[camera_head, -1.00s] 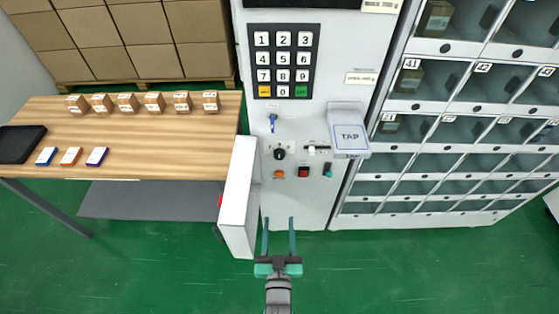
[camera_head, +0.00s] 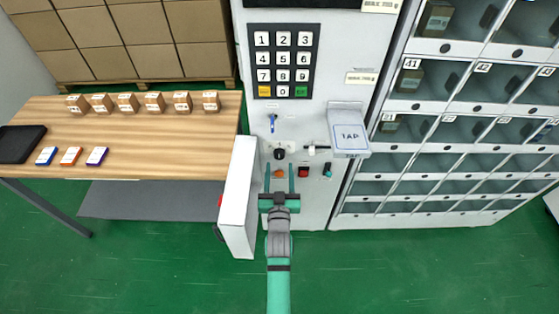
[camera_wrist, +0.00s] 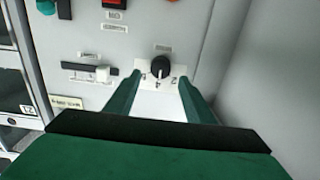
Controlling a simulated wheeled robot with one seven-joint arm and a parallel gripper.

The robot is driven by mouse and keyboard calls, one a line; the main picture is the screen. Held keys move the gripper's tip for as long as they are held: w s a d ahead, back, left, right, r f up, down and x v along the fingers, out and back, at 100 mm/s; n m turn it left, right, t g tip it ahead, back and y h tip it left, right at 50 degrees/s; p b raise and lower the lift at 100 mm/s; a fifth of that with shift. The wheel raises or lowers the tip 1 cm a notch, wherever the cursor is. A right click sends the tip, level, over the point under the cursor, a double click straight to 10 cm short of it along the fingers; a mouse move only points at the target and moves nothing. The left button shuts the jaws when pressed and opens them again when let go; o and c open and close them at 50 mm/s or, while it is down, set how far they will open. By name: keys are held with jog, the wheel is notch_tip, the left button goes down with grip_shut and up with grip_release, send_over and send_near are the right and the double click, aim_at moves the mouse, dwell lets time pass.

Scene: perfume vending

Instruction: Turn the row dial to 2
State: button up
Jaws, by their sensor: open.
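A white slider (camera_head: 312,150), a red switch (camera_head: 303,172) and a green-ended switch (camera_head: 327,170) lie right of the knob. An open white door (camera_head: 239,197) juts out at left. The TAP reader (camera_head: 349,138) protrudes at right.

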aim_at(279, 157)
jog(key=shift+w, duration=2.3)
jog(key=shift+c, duration=0.7)
jog(key=c, duration=0.9)
